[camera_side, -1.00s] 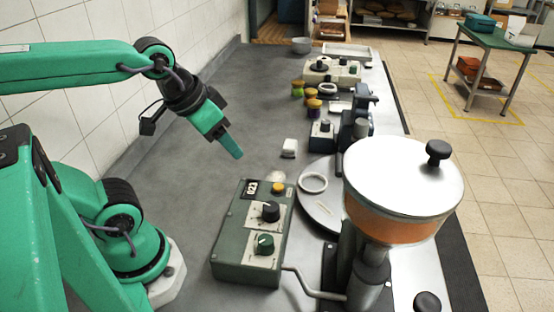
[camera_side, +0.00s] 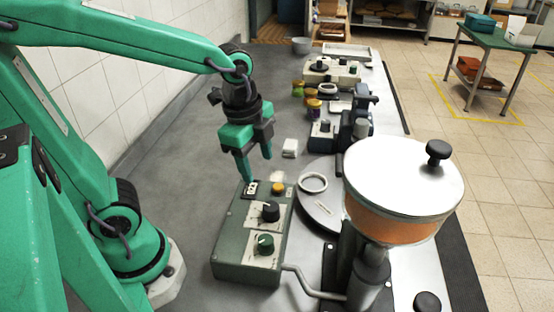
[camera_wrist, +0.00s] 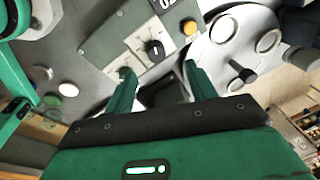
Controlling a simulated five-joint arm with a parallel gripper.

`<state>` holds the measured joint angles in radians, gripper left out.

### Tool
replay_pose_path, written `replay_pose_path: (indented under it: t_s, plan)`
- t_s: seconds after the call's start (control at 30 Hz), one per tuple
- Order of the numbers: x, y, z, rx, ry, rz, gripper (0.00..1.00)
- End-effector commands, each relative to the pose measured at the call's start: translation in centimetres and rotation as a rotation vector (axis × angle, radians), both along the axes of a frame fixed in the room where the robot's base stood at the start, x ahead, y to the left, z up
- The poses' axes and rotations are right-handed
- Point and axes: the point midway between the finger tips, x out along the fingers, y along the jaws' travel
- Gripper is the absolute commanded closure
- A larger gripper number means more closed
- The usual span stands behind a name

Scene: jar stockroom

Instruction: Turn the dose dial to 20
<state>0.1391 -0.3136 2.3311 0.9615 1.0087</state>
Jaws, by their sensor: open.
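A green control box (camera_side: 236,250) stands on the bench. Its top carries a black knob (camera_side: 270,211) with a white scale plate, and a green knob (camera_side: 264,243) on a plate nearer the camera. Which knob is the dose dial I cannot tell; the scale marks are too small to read. A small number display (camera_side: 250,188) sits at the far end, its digits partly hidden. The black knob (camera_wrist: 154,48) also shows in the wrist view. My gripper (camera_side: 257,168) is open and empty, pointing down above the box's far end. In the wrist view (camera_wrist: 158,75) its fingers are apart.
An orange button (camera_side: 278,188) is beside the display. Several coloured jars stand farther back. The bench left of the box is clear.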

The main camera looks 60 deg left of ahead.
Motion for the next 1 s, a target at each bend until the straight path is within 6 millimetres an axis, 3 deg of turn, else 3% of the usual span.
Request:
replay_pose_path:
  t_s: [0.2, 0.4, 0.77, 1.0]
  plan:
    - [1.1, -1.3, -2.0, 0.048, 0.091, -0.325, 0.44]
    - [1.7, -2.1, -3.2, 0.065, 0.140, -0.520, 0.44]
    - [1.8, -2.3, -3.6, 0.068, 0.151, -0.576, 0.44]
    - [1.8, -2.3, -5.0, 0.068, 0.153, -0.574, 0.44]
